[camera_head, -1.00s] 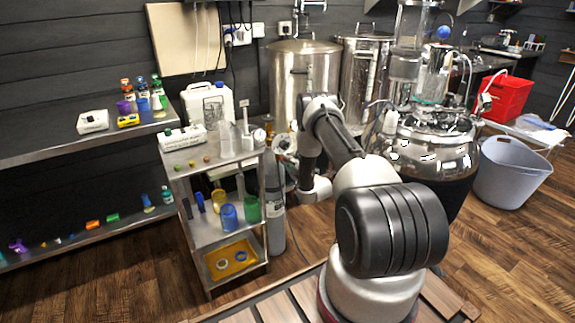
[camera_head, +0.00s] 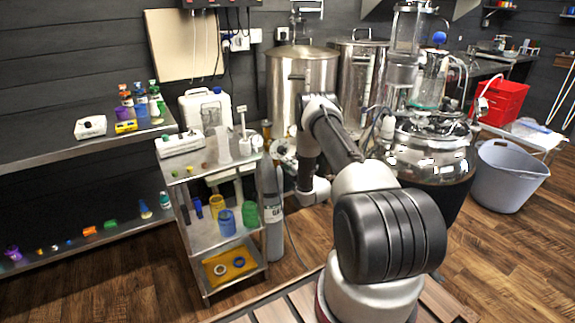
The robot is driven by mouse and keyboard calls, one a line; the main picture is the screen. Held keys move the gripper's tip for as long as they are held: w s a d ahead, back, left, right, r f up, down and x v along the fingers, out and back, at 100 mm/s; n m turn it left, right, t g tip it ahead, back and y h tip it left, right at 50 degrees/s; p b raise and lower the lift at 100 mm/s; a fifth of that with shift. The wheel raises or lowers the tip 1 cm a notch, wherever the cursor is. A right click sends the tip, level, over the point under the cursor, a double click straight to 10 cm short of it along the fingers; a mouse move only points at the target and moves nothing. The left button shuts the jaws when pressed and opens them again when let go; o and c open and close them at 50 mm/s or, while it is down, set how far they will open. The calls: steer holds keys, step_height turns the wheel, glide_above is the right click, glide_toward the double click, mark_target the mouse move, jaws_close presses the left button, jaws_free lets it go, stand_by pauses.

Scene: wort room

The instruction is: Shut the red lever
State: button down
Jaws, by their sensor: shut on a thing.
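The red lever is not visible; no red handle shows near the tanks or the arm. My arm crosses the middle of the head view. It reaches up past the front of a steel tank (camera_head: 290,85) and bends down to its wrist beside the small shelf cart (camera_head: 205,180). My gripper cannot be made out; it seems hidden behind or beside the wrist. A pale round fitting shows low at the tank's foot, just left of the wrist. I cannot tell whether anything touches it.
A grey gas cylinder (camera_head: 273,215) stands close by the wrist, beside the cart, which carries cups and a yellow tray (camera_head: 230,265). A second steel tank (camera_head: 357,80) and a shiny dark-based vessel (camera_head: 430,150) stand to the right. A grey tub (camera_head: 508,178) is farther right. Wooden floor is clear at lower left.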

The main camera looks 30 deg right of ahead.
steer(key=c, duration=1.5)
jaws_free()
steer(key=shift+o, duration=0.2)
steer(key=shift+f, duration=0.1)
